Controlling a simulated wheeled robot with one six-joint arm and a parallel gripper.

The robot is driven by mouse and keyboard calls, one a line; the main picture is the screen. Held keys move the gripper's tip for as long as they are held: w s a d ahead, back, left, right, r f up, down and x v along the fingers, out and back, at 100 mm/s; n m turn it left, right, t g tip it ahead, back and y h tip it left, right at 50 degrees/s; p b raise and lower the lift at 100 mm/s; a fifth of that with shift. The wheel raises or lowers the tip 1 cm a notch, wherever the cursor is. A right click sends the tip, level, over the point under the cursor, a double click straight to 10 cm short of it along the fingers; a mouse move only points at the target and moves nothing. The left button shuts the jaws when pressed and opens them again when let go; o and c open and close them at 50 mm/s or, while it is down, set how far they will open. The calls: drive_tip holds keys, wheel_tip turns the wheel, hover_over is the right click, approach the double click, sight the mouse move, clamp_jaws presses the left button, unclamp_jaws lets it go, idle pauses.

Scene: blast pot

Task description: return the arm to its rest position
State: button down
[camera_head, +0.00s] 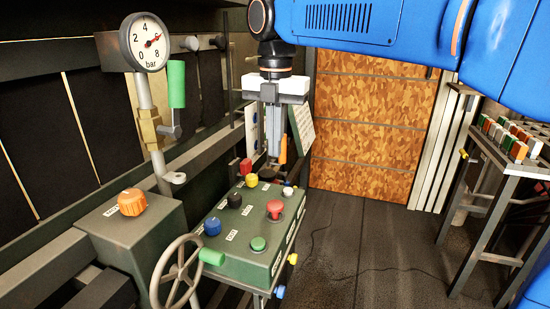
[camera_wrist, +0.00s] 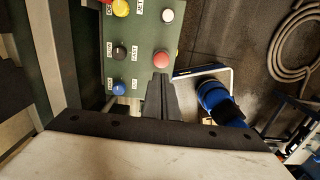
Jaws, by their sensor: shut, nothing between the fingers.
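My gripper (camera_head: 273,154) points down from my blue arm in the head view, above the far end of a green control box (camera_head: 243,240). Its dark fingers are together with nothing between them. In the wrist view the shut fingers (camera_wrist: 161,77) reach in from the bottom over the box's edge, beside the red button (camera_wrist: 160,59). My upper arm runs across the top right of the head view. A narrow orange piece (camera_head: 283,150) shows beside the fingers; I cannot tell what it belongs to.
A gauge (camera_head: 146,42) with a green-handled valve (camera_head: 176,84) stands left. An orange knob (camera_head: 132,202) and a handwheel (camera_head: 177,275) are nearer. A table (camera_head: 503,165) with several coloured blocks stands right. The floor (camera_head: 360,250) between is largely clear; a hose (camera_wrist: 292,45) lies coiled.

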drive_tip(key=shift+r, duration=0.25)
drive_tip(key=s+d+f+m+t, duration=0.1)
drive_tip(key=s+d+f+m, duration=0.35)
drive_tip(key=d+m, duration=0.4)
drive_tip(key=s+d+f+m+t, duration=0.1)
drive_tip(key=s+d+f+m, duration=0.35)
drive_tip(key=d+m, duration=0.45)
drive_tip(key=s+d+f+m+t, duration=0.2)
drive_tip(key=s+d+f+m, duration=0.8)
drive_tip(key=f+m, duration=0.4)
drive_tip(key=shift+s+d+f+t, duration=0.3)
drive_tip(key=shift+s+d, duration=0.1)
drive_tip(key=shift+d, duration=0.2)
drive_tip(key=shift+m, duration=0.25)
